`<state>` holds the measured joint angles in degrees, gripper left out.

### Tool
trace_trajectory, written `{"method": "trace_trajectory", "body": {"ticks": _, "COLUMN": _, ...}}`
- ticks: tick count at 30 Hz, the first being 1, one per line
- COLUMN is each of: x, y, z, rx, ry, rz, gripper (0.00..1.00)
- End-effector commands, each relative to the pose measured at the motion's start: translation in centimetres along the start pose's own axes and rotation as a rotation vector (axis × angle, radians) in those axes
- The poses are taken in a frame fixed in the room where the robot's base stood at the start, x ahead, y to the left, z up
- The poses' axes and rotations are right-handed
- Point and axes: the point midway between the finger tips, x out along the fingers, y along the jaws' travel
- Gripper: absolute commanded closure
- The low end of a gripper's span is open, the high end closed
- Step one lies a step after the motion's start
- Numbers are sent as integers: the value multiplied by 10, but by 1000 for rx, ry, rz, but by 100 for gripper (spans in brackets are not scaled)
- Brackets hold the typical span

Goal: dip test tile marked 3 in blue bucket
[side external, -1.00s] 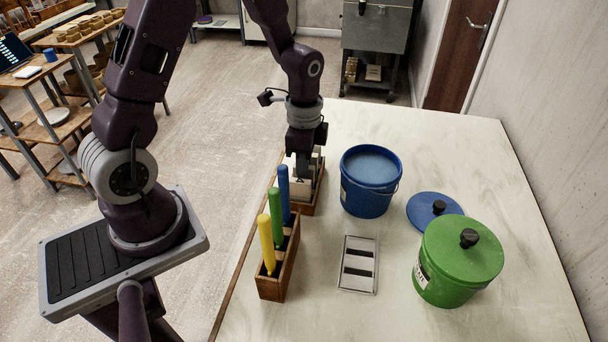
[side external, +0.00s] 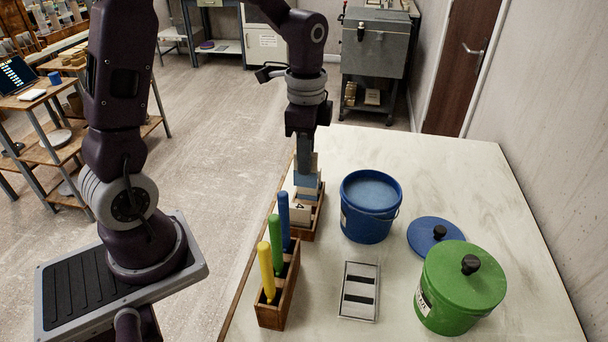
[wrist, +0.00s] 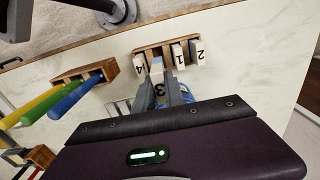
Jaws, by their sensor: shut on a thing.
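My gripper (side external: 305,170) is shut on a pale tile (side external: 315,163) and holds it just above the wooden tile rack (side external: 306,235). In the wrist view the tile marked 3 (wrist: 160,91) sits between the fingers (wrist: 169,92), which partly cover it. Tiles marked 4 (wrist: 139,70), 1 (wrist: 179,56) and 2 (wrist: 198,54) stand in the rack. The blue bucket (side external: 367,224) stands upright and open to the right of the rack, with blue liquid near its rim. Its lower part is plain to see in the side view.
The blue lid (side external: 428,240) lies right of the blue bucket. A lidded green bucket (side external: 450,300) stands at front right. A flat tray with dark bars (side external: 345,303) lies in front. A wooden holder (side external: 285,290) with yellow, green and blue sticks stands near the left table edge.

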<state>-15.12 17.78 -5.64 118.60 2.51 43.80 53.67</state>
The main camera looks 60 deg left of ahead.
Motion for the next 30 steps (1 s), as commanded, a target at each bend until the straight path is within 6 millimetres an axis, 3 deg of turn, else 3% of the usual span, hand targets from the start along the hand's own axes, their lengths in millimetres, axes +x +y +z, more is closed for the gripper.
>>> {"method": "trace_trajectory", "body": {"ticks": 7, "x": -23, "y": -16, "z": -69, "rx": 254, "ry": 4, "rz": -4, "gripper": 100}}
{"method": "trace_trajectory", "body": {"ticks": 13, "x": -45, "y": -13, "z": -125, "rx": 470, "ry": 1, "rz": -1, "gripper": 100}}
{"method": "trace_trajectory", "body": {"ticks": 19, "x": -42, "y": -11, "z": -135, "rx": 515, "ry": -1, "rz": 2, "gripper": 100}}
{"method": "trace_trajectory", "body": {"ticks": 30, "x": 0, "y": -11, "z": -135, "rx": 512, "ry": -1, "rz": 1, "gripper": 100}}
